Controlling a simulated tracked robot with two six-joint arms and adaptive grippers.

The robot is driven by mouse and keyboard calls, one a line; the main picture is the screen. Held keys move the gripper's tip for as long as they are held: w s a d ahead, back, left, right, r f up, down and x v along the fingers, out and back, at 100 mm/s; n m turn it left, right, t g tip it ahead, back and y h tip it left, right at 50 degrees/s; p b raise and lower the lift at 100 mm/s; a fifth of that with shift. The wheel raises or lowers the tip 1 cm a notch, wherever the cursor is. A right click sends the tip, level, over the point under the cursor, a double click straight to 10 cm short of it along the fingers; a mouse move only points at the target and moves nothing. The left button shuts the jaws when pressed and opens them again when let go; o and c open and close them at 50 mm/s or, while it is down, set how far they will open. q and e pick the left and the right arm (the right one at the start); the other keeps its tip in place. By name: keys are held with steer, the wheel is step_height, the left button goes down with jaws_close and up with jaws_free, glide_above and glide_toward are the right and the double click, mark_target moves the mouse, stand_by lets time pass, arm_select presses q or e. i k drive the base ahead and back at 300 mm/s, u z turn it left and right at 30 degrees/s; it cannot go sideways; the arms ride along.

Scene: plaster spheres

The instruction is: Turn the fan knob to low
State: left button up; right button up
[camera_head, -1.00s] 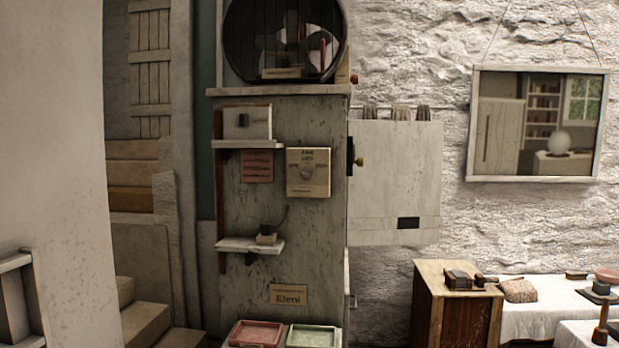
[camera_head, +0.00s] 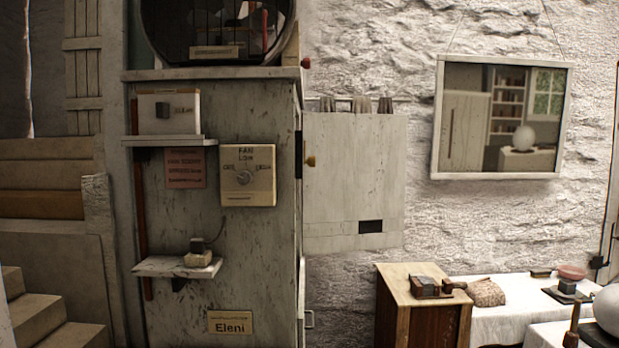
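The fan knob (camera_head: 243,177) is a small round grey dial at the middle of a cream square plate (camera_head: 262,194). The plate is fixed to the front of a tall weathered grey cabinet (camera_head: 240,250). It is lettered "FAN" and "LOW" above the knob, with further words at the left and right that are hard to read. Which word the knob points at is too small to tell. The fan (camera_head: 217,25) sits in a dark round housing on top of the cabinet. Neither of my grippers is in view.
Two small shelves (camera_head: 178,267) stick out of the cabinet front, left of the plate. A red notice (camera_head: 185,168) hangs beside it. A wooden cabinet (camera_head: 392,310) and white-covered tables (camera_head: 505,320) stand at the lower right. Steps (camera_head: 45,318) rise at the left.

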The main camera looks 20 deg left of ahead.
mark_target(245, 178)
steer(key=i, duration=0.75)
steer(key=u, duration=0.55)
steer(key=i, duration=0.5)
steer(key=u, duration=0.5)
steer(key=k, duration=0.9)
steer(key=u, duration=0.15)
steer(key=i, duration=0.95)
steer(key=z, duration=0.05)
